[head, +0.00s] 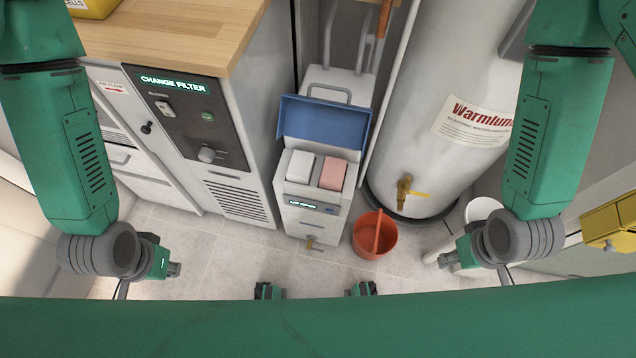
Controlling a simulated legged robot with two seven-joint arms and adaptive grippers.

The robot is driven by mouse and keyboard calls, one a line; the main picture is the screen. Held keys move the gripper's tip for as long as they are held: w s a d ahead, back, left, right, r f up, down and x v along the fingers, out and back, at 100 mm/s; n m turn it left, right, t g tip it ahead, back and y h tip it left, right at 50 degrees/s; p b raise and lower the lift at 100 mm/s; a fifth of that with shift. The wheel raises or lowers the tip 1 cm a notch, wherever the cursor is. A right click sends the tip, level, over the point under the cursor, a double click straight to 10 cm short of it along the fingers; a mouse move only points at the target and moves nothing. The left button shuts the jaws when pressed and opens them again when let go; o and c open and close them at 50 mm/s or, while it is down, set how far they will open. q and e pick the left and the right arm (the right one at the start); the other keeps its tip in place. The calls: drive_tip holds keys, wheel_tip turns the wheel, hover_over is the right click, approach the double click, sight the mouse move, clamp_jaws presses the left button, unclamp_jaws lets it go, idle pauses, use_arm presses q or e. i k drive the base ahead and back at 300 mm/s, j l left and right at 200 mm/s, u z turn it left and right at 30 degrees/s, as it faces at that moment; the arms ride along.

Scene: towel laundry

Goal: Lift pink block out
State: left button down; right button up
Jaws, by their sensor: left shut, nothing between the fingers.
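A pink block (333,173) sits on the right side of the open top of a white floor-standing unit (296,216). A white block (300,166) sits beside it on the left. The unit's blue lid (322,124) is raised behind both blocks. My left gripper (172,263) is shut and empty, low at the left and well apart from the unit. My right gripper (446,260) hangs low at the right, also apart from the blocks. Its fingers are too small to tell whether they are open or shut.
An orange bucket (375,240) stands right of the unit. A white tank (425,85) with a brass tap (405,190) rises behind the bucket. A cabinet with a "CHANGE FILTER" panel (185,110) and wooden top (185,30) stands at left. Tiled floor (215,265) is clear in front.

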sight(333, 169)
drive_tip(key=u, duration=0.4)
drive_tip(key=l+u, duration=0.1)
drive_tip(key=u, duration=0.7)
drive_tip(key=k+u, duration=0.1)
drive_tip(key=u, duration=0.3)
drive_tip(key=k+l, duration=0.25)
drive_tip(key=k+l+u, duration=0.15)
drive_tip(key=k, duration=0.3)
drive_tip(key=l, duration=0.1)
